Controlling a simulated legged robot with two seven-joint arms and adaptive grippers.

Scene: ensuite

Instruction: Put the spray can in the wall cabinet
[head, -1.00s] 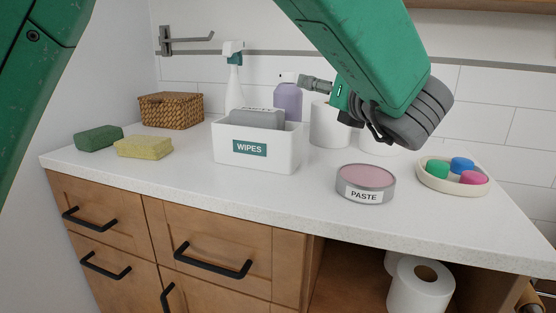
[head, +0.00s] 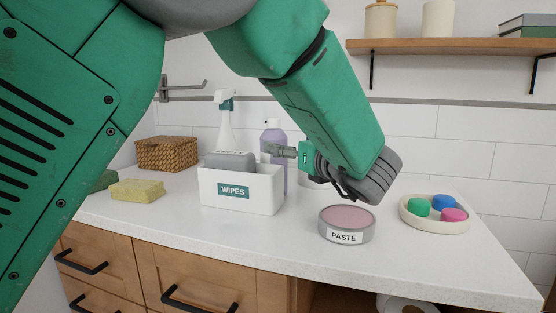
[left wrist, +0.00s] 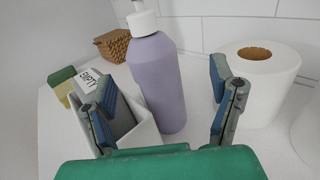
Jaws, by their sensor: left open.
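The lavender spray can (head: 273,135) with a pale cap stands upright on the white counter, behind the wipes box. It also shows in the left wrist view (left wrist: 158,80), upright and between the spread fingers, apart from the right finger. My left gripper (head: 272,150) reaches in from the right at about the can's upper body. In the left wrist view the gripper (left wrist: 165,90) is open, and its fingers lie on either side of the can. Whether a finger touches the can cannot be told. The wall cabinet and my right gripper are not in view.
A white wipes box (head: 262,188) and a spray bottle (head: 226,125) stand left of the can. A paper roll (left wrist: 262,85) stands right of it. The paste tin (head: 346,222) and a dish (head: 432,222) lie in front. A wooden shelf (head: 470,45) hangs above right.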

